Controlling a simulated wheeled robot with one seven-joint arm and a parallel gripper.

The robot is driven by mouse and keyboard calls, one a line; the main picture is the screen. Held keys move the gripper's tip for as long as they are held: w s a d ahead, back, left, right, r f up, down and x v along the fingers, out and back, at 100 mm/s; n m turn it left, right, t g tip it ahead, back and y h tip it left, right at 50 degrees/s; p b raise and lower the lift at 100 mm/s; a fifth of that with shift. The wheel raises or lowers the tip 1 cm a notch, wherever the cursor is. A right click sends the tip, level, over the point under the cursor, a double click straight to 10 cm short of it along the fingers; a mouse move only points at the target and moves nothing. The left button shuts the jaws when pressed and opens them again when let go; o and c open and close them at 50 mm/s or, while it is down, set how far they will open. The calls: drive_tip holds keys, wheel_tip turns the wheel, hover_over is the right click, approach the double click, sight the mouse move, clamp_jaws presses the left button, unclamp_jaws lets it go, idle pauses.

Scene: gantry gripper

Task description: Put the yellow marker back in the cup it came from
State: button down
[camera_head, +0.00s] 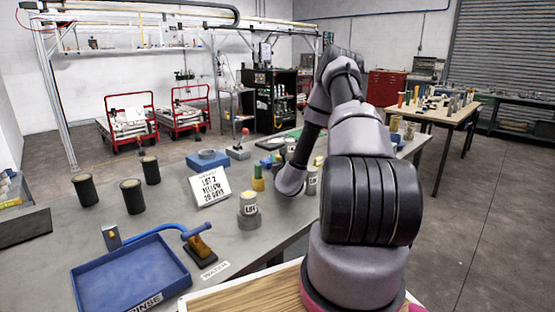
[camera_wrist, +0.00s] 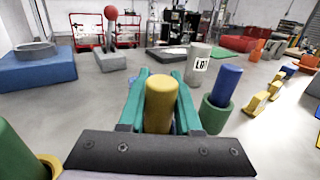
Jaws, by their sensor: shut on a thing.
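The yellow marker (camera_wrist: 161,103) is upright between the green fingers of my gripper (camera_wrist: 161,90), which is shut on it, in the wrist view. The marker's lower end is hidden behind the dark gripper body. To the right, a blue marker (camera_wrist: 228,84) stands in a green cup (camera_wrist: 214,116). At the lower left, a green marker (camera_wrist: 16,150) stands in a yellow cup (camera_wrist: 50,164), partly cut off by the frame. In the head view, a green piece in a yellow holder (camera_head: 258,184) stands left of my wrist. My arm hides most of the gripper area there.
A grey cylinder labelled LOT (camera_wrist: 198,64) stands ahead. A blue block (camera_wrist: 30,72) and a red-ball post (camera_wrist: 110,40) are at the left. Yellow pieces (camera_wrist: 256,103) lie at the right. A blue tray (camera_head: 130,275) and a lot sign (camera_head: 210,187) are on the table.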

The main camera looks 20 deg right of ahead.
drive_tip(key=c, duration=0.6)
unclamp_jaws()
drive_tip(key=shift+f, duration=0.1)
